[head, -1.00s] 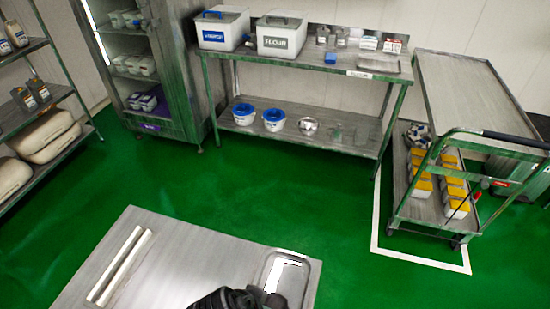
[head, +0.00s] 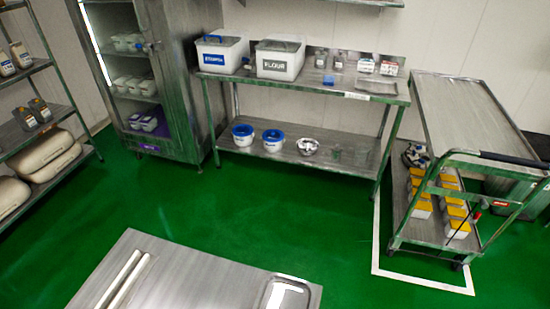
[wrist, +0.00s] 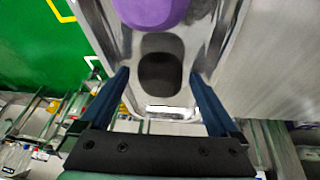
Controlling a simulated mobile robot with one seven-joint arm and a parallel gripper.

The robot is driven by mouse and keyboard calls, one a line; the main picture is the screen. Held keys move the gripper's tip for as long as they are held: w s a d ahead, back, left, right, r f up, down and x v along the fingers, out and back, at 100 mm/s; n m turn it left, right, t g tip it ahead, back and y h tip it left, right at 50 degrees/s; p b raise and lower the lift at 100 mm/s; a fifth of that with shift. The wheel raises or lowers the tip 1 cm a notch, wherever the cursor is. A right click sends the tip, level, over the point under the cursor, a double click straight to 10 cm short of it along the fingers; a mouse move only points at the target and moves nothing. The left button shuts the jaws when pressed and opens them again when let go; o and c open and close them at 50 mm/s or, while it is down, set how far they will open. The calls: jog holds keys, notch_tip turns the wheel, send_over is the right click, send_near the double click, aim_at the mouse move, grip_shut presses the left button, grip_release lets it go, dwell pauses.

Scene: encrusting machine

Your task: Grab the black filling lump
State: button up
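The black filling lump (wrist: 160,70) lies in a shiny metal tray (wrist: 213,45) in the wrist view. A purple lump (wrist: 150,10) lies in the same tray, at the picture's top edge. My gripper (wrist: 160,76) is open, with its two blue fingers apart. In the picture the fingertips are on either side of the black lump; I cannot tell how far above it they are, and no contact shows. In the head view part of the tray (head: 268,298) shows at the bottom edge. The lumps and my gripper are out of that view.
The tray is on a steel table (head: 190,285), with two white rods (head: 118,282) at its left. A trolley (head: 465,95) with yellow-topped containers (head: 455,228) stands at right. A bench (head: 310,90) and an open cabinet (head: 150,70) stand behind. Green floor between is clear.

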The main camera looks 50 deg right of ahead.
jog(key=c, duration=1.4)
